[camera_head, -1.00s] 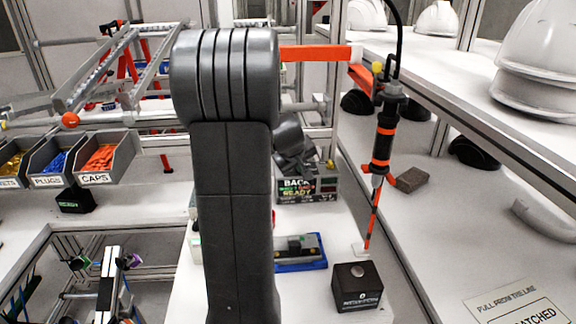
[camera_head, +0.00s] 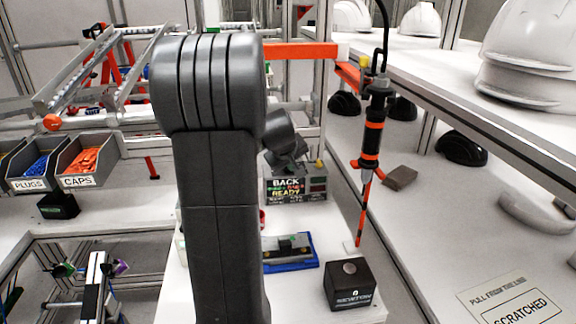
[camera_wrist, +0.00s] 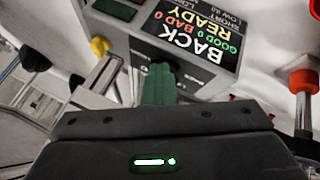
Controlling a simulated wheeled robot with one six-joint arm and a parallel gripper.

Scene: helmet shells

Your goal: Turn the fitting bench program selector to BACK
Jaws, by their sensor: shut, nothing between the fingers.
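The fitting bench program unit (camera_head: 316,197) stands beyond my arm in the head view. Its screen (camera_head: 286,186) reads BACK with READY below. In the wrist view the screen (camera_wrist: 205,38) appears upside down and reads BACK, GOOD 0, BAD 0, READY. My gripper (camera_wrist: 158,76) is shut and empty, its green fingers together close in front of the unit's face. The selector cannot be made out clearly; the fingers cover part of the face. I cannot tell whether they touch it. A yellow knob (camera_wrist: 100,46) shows left of the fingers; it is apart from them.
A black box (camera_head: 348,288) and a blue tray (camera_head: 290,265) lie on the near bench. An orange-banded hanging screwdriver (camera_head: 371,140) is to the right. Bins of plugs (camera_head: 36,184) and caps (camera_head: 78,181) stand left. A shelf with white helmet shells (camera_head: 530,65) runs along the right.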

